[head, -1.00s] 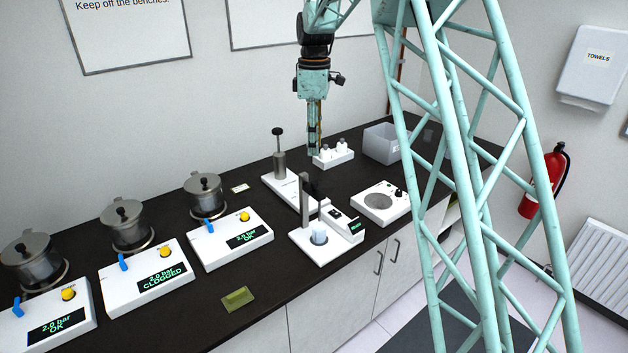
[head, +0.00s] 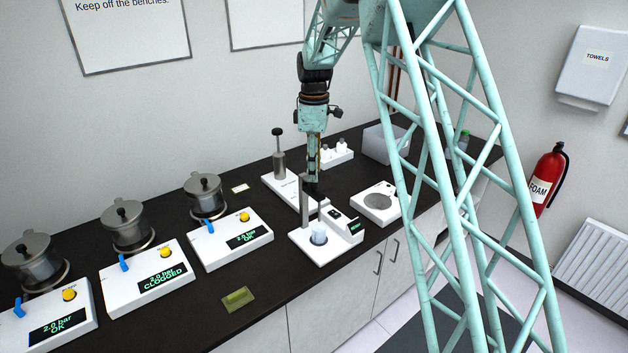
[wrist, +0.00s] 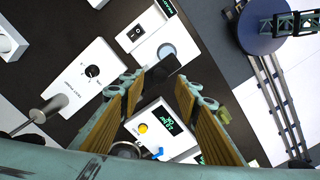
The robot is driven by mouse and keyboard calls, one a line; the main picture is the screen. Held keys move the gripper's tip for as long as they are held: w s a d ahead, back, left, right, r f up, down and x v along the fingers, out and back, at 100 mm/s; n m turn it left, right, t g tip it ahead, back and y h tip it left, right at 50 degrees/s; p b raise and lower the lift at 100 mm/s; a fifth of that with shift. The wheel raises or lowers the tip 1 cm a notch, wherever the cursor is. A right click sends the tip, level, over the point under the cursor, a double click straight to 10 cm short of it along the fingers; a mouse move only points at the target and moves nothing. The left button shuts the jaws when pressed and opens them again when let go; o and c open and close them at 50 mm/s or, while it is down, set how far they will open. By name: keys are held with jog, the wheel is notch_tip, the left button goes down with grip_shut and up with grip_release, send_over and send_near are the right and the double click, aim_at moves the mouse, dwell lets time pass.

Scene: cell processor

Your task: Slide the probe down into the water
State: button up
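The white probe stand (head: 299,238) is on the dark bench, with an upright grey post (head: 304,200). A small beaker of water (head: 319,233) stands on its base. The black probe holder (head: 318,197) is on the post above the beaker; the probe below it is too thin to make out clearly. My gripper (head: 313,181) points down just above the holder. In the wrist view my gripper (wrist: 158,84) is open, its fingers apart. The black holder (wrist: 163,69) shows just beyond the gap, beside the beaker (wrist: 167,51). I cannot tell if they touch.
A white stirrer plate (head: 378,202) stands right of the stand. A tamper-like tool (head: 279,160) on a white base and a bottle rack (head: 338,154) are behind. Several pressure units, one reading CLOGGED (head: 150,277), fill the left. A green sponge-like block (head: 238,299) lies at the front edge.

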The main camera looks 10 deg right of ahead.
jog(key=shift+f, duration=2.2)
grip_shut()
